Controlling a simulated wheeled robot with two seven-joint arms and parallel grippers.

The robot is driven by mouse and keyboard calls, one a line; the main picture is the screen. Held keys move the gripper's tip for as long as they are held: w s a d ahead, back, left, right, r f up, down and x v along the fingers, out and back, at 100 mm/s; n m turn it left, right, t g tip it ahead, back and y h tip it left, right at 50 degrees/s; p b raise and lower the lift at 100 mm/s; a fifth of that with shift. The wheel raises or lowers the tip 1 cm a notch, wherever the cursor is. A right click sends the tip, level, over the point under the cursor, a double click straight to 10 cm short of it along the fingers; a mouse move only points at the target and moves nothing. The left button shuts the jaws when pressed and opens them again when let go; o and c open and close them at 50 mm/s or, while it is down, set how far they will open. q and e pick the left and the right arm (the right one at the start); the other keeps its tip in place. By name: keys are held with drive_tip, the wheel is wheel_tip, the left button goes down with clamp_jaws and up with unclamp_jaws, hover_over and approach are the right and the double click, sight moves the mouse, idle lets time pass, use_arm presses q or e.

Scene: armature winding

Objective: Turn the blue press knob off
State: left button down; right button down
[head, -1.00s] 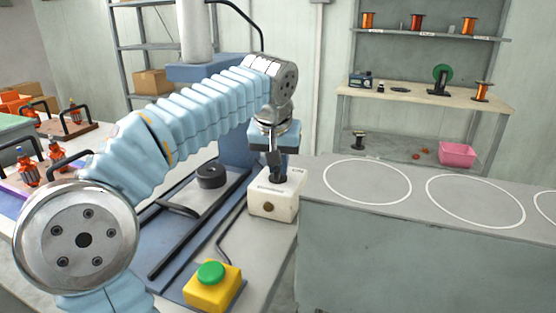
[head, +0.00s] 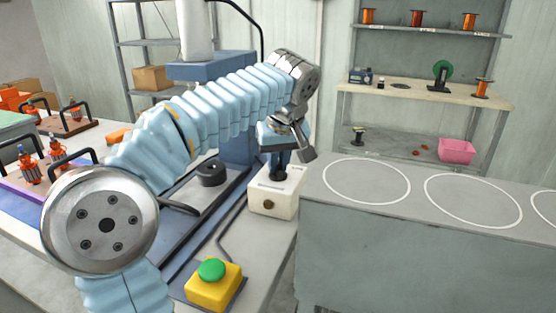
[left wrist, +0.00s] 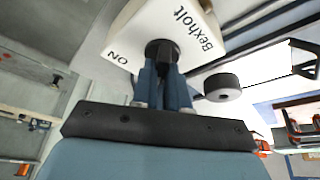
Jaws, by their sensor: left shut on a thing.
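The press knob (left wrist: 160,47) looks black in the left wrist view and sits on the face of a white switch box marked "Bexholt" and "ON" (left wrist: 185,25). The white box (head: 287,205) stands at the right edge of the press bench in the head view. My left gripper (head: 279,168) reaches down over the box, its wrist tilted to the right. Its blue fingers (left wrist: 164,75) are shut on the knob, covering part of it. My right gripper is not in view.
The blue press (head: 238,140) stands behind my left arm, with a black cylinder (head: 211,173) on its bed. A yellow box with a green button (head: 211,270) is at the front. A grey counter with white rings (head: 365,181) lies to the right.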

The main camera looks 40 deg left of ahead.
use_arm(q)
drive_tip(key=c, duration=1.1)
unclamp_jaws()
drive_tip(key=shift+c, duration=0.2)
drive_tip(key=v, duration=1.4)
drive_tip(key=shift+f, duration=0.15)
